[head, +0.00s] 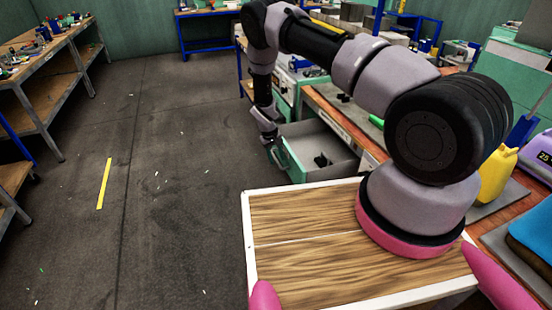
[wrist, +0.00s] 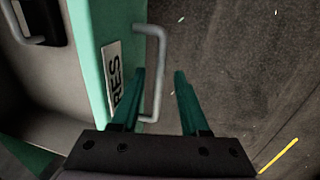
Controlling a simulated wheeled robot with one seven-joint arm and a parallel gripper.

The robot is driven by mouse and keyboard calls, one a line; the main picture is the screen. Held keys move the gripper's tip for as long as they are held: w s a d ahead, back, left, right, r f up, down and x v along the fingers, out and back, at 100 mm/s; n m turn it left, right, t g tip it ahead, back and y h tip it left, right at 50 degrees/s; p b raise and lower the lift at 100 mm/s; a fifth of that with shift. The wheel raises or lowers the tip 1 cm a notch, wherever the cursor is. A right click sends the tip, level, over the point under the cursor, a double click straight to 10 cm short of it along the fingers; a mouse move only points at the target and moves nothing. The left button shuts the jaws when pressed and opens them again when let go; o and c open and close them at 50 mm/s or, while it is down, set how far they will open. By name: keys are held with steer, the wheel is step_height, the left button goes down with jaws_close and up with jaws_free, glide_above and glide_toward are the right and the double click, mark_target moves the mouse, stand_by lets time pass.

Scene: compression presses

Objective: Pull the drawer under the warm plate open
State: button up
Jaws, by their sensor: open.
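The drawer (head: 312,135) stands pulled out from a green cabinet, in the middle of the head view. Its green front (wrist: 100,40) carries a white label reading "RES" and a grey bar handle (wrist: 158,50). My gripper (wrist: 161,80) is open at the handle. In the wrist view the handle's outer bar appears between the two green fingers, with gaps on both sides. In the head view my gripper (head: 272,146) is small beside the drawer front. I cannot clearly make out the warm plate above the drawer.
A black object (head: 321,160) lies inside the drawer. A workbench (head: 345,122) runs right of it, with a yellow jug (head: 497,175) farther along. The dark floor (head: 165,180) to the left is clear, apart from a yellow strip (head: 104,183) and small scraps.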

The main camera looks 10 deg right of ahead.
step_height(320, 180, up, 10)
steer(key=a, duration=0.2)
steer(key=shift+s+r, duration=0.15)
steer(key=shift+s, duration=0.05)
steer(key=s+d+r+m+t+y, duration=0.1)
steer(key=s+d+r, duration=0.1)
steer(key=r, duration=1)
steer(key=s+d+r+m+t+y, duration=0.1)
steer(key=s+d+r+m, duration=0.1)
steer(key=r, duration=1.1)
steer(key=s+d+r+m+y, duration=0.1)
steer(key=s+d+r, duration=0.1)
steer(key=r, duration=1)
steer(key=s+d+r+m+t+y, duration=0.1)
steer(key=s+d+r+t, duration=0.3)
steer(key=s+r, duration=0.95)
steer(key=s+d+r+m, duration=0.1)
steer(key=s+d+r, duration=0.1)
steer(key=s, duration=1.1)
steer(key=shift+s+r+t, duration=0.25)
steer(key=shift+r+t, duration=0.15)
steer(key=shift+r, duration=0.3)
